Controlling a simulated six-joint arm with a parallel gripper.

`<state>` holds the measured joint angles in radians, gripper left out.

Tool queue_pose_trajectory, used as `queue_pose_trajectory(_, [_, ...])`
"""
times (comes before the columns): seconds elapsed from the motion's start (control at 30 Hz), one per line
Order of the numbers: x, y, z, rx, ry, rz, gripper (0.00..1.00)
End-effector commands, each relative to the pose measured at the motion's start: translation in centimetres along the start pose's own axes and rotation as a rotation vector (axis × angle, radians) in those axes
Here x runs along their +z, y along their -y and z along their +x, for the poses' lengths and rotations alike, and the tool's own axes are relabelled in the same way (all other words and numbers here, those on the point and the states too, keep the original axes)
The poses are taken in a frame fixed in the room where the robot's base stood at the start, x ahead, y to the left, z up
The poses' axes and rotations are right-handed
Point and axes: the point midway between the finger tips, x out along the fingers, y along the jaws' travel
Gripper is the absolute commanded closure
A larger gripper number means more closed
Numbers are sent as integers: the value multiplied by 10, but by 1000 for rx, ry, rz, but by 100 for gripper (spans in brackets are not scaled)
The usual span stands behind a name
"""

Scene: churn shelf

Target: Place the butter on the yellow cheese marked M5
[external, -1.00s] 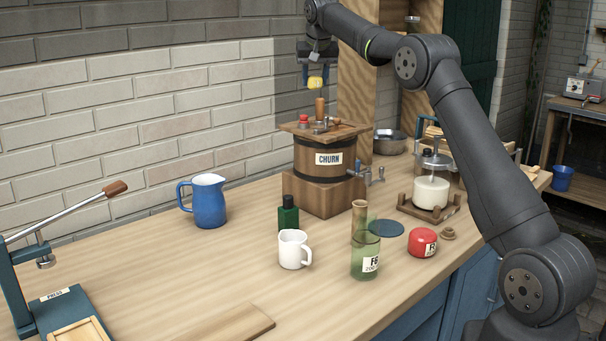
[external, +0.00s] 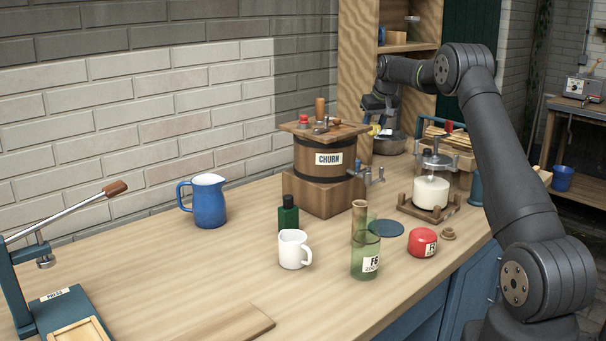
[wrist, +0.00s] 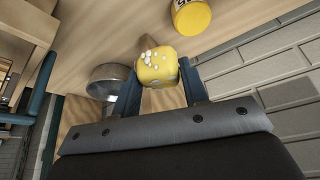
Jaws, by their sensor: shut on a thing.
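My gripper (external: 376,124) is shut on the butter (wrist: 157,69), a yellow lump with white spots, held between the two blue fingers in the wrist view. In the external view only a small yellow bit of the butter (external: 375,130) shows, above the counter to the right of the churn. A yellow round cheese (wrist: 192,17) lies at the top edge of the wrist view, apart from the butter. Its label is cut off by the frame and I cannot read it. This cheese is not visible in the external view.
The churn (external: 324,160) stands left of my gripper. A metal bowl (external: 391,146) is close by, also in the wrist view (wrist: 109,74). A wooden shelf (external: 355,60) stands behind. A glass jar press (external: 431,190) and a red cheese (external: 421,243) are nearer.

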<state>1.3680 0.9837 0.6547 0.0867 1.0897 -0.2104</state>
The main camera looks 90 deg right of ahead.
Motion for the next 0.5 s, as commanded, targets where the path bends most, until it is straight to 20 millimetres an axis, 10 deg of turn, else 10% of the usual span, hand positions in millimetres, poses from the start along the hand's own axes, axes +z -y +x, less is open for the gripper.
queue_pose_trajectory(0.5, [-19, 62, 60, 0, 0, 0, 82])
